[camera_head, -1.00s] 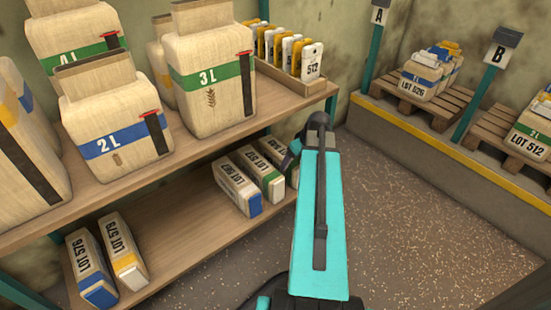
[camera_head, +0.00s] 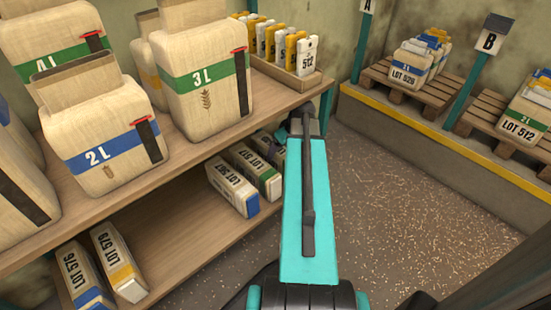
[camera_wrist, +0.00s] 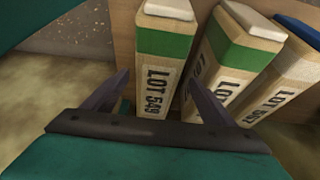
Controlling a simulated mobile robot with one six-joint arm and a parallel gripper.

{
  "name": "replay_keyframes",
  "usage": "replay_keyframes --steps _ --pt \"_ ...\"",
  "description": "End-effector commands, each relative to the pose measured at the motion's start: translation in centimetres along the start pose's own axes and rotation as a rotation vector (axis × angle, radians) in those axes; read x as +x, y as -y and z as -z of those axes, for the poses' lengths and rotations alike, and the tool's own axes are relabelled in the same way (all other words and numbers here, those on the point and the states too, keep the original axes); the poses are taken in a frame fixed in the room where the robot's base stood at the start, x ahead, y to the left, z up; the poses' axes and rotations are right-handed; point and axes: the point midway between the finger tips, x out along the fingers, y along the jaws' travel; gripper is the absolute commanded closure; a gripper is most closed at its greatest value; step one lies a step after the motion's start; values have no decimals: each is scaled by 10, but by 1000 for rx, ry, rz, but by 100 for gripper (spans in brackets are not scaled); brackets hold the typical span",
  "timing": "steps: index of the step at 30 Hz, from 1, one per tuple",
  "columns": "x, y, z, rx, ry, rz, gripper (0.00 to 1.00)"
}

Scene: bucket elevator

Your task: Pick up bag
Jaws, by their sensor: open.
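In the wrist view, my gripper (camera_wrist: 159,80) is open, its two dark fingers spread on either side of a pale bag marked LOT 549 (camera_wrist: 160,52) with a green band. The fingertips appear close to this bag; contact cannot be told. A second green-banded bag (camera_wrist: 232,58) and the LOT 567 bag (camera_wrist: 278,82) with a blue top lean to its right. In the head view, the LOT 567 bag (camera_head: 232,188) and a green-banded bag (camera_head: 258,172) lie on the lower shelf. My arm hides most of the gripper there.
The upper shelf (camera_head: 195,150) holds large 2L (camera_head: 108,150), 3L (camera_head: 207,100) and 4L (camera_head: 58,42) bags and a tray (camera_head: 300,84) of tags. LOT 576 (camera_head: 82,275) and LOT 579 (camera_head: 118,262) bags lie at lower left. Pallets A and B stand right; floor between is clear.

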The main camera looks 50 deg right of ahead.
Motion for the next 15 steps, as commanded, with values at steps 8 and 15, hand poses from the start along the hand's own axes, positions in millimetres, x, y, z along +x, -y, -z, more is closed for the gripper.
replay_keyframes --steps 8,15 --pt "16 0 0 0 1 1 22" --pt "24 0 1 0 0 0 22"
